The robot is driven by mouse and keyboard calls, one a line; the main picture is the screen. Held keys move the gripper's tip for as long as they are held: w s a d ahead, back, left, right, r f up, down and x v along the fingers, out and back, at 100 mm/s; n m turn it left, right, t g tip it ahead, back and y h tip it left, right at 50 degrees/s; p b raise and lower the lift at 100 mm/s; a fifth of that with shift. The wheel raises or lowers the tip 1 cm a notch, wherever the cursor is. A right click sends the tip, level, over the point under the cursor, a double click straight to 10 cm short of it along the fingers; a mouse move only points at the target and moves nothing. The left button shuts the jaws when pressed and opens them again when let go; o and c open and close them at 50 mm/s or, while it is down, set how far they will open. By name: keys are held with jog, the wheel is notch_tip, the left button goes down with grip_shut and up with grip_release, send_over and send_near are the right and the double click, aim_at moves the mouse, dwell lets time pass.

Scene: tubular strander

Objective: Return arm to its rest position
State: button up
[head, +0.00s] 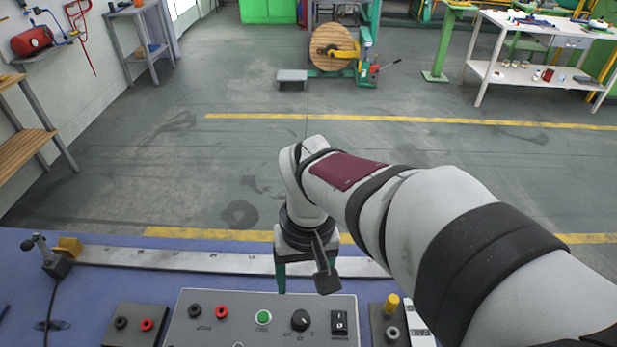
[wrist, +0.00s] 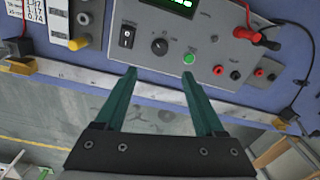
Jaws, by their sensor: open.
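My gripper (head: 301,280) hangs down at the end of my arm, over the near blue bench (head: 90,290) in the head view. One green finger shows there; a dark part of my wrist hides the other. In the wrist view both green fingers of my gripper (wrist: 160,76) are spread apart with nothing between them. Their tips appear just short of a grey control panel (wrist: 210,55), which has a green button, a black knob and a switch. I cannot tell the exact height above the bench.
A metal ruler-like strip (head: 180,258) runs along the bench's far edge. A yellow block and a black-handled lever (head: 55,262) stand at the left. A yellow-capped post (head: 391,305) stands right of the panel. The floor beyond is open, with a wooden reel (head: 330,47) far back.

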notch_tip(320, 180, up, 2)
jog(key=s+d+f+m, duration=0.1)
jog(key=s+d+m, duration=0.3)
jog(key=s, duration=0.3)
jog(key=s+d+m+y, duration=0.1)
jog(key=s+d+m, duration=0.3)
jog(key=s, duration=0.4)
jog(key=shift+d+f, duration=0.15)
jog(key=shift+f, duration=0.2)
